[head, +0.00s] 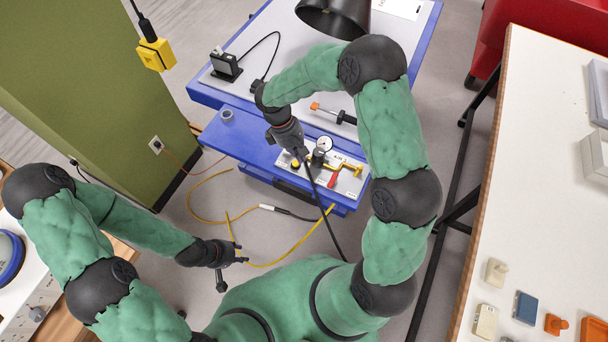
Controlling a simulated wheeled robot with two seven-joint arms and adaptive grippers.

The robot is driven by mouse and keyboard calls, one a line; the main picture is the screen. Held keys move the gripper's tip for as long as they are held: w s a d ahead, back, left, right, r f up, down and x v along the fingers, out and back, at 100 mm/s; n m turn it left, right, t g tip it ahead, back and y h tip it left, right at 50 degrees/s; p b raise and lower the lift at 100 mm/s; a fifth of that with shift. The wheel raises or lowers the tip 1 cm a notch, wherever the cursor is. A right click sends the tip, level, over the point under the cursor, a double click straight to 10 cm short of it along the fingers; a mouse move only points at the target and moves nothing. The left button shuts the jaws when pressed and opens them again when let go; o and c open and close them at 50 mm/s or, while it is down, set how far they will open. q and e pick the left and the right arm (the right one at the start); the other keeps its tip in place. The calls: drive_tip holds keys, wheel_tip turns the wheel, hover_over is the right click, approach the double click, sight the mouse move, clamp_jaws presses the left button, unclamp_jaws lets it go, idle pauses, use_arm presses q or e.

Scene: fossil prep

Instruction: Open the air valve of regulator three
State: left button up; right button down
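A pale regulator panel (314,181) sits on the front ledge of the blue bench. It carries a round white gauge (324,143), a yellow fitting (349,166) and a red lever (333,180). Its labels are too small to read, so I cannot tell which regulator is number three. My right gripper (301,156) points down at the left part of the panel, close to the gauge. Its fingertips are too small to show whether they are open or touch anything. My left gripper (232,267) hangs over the floor, with its fingers apart and empty.
The blue bench (206,94) holds an orange-and-black tool (331,113), a small black device (225,64) and a dark lamp shade (333,16). A yellow cable (196,213) lies on the floor. A white table (529,180) with small blocks stands at the right.

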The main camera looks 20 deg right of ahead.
sight(332, 182)
drive_tip(key=shift+w+r, duration=0.3)
drive_tip(key=x, duration=0.9)
drive_tip(key=shift+s+d+f, duration=0.15)
drive_tip(key=shift+f, duration=0.15)
drive_tip(key=shift+s+d+f+p, duration=0.1)
drive_tip(key=shift+s+d+p, duration=0.3)
drive_tip(key=shift+s+d, duration=0.7)
drive_tip(key=shift+s+d+f, duration=0.1)
drive_tip(key=shift+s+d, duration=0.15)
drive_tip(key=shift+s, duration=0.15)
